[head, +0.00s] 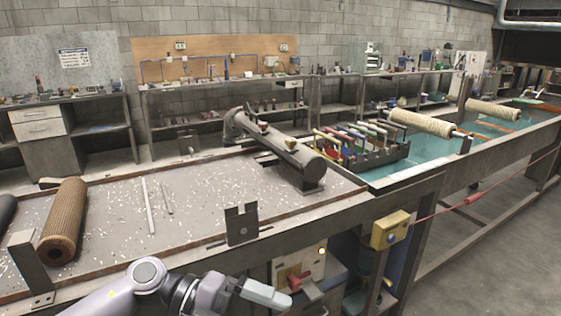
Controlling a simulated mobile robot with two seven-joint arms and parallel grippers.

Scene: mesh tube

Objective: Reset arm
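My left arm comes in at the bottom left, and its gripper (268,294) points right, in front of the workbench's near edge and below its top. The fingers are seen from the side, so I cannot tell whether they are open or shut. Nothing is visible held at the tips. My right gripper is out of view. A brown mesh tube (65,218) lies on the workbench (110,215) at the left, well apart from my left gripper.
A dark metal cylinder (280,150) lies on the bench's far right. Thin pale rods (149,205) lie mid-bench. An upright metal bracket (241,224) stands at the near edge. A yellow box (390,229) hangs at the bench's right corner. Open floor (450,280) shows at the lower right.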

